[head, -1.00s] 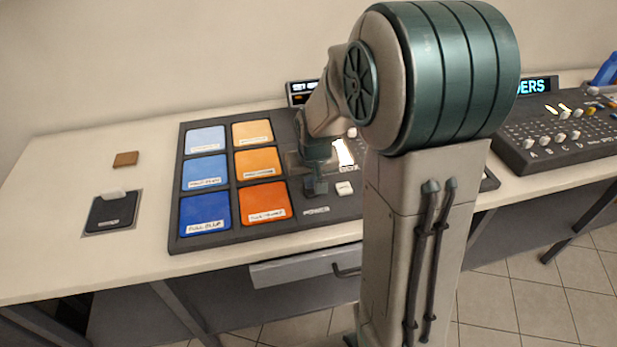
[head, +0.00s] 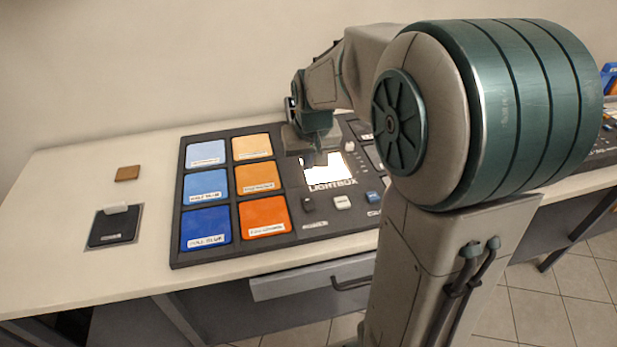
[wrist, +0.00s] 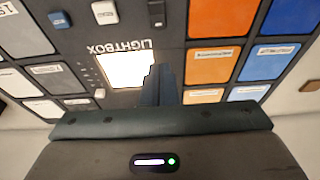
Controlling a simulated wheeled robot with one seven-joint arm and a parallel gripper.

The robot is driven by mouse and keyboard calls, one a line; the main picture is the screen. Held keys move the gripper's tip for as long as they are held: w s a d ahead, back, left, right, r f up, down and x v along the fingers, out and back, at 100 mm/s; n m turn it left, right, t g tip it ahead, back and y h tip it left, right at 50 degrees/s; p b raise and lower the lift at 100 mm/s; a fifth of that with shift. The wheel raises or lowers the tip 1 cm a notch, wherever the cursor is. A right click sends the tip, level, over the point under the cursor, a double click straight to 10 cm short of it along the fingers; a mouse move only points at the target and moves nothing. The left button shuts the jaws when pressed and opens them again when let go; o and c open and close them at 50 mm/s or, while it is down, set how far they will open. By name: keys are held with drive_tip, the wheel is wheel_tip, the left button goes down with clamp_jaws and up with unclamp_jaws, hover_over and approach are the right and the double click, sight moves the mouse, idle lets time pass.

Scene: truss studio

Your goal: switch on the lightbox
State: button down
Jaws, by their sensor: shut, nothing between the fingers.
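The lightbox (head: 336,172) is a bright white, glowing square above the label LIGHTBOX on the dark console; it also shows bright in the wrist view (wrist: 122,69). A dark switch (head: 308,204) sits in front of it, beside a white button (head: 342,202) and a blue button (head: 374,196). In the wrist view the dark switch (wrist: 157,12) is at the top, beyond my fingertips. My gripper (head: 318,158) is shut and empty, above the back left part of the lightbox, apart from the switch. It hides that part of the glowing square.
Blue and orange labelled colour pads (head: 207,228) fill the console's left side. A dark pad with a light tab (head: 114,226) and a brown block (head: 128,173) lie on the white table (head: 60,240). My arm hides the console's right part.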

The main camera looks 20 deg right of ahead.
drive_tip(key=shift+r, duration=1.4)
drive_tip(key=s+a+f, duration=0.1)
drive_tip(key=s, duration=1.8)
drive_tip(key=shift+s+a+f, duration=0.35)
drive_tip(key=shift+s, duration=0.05)
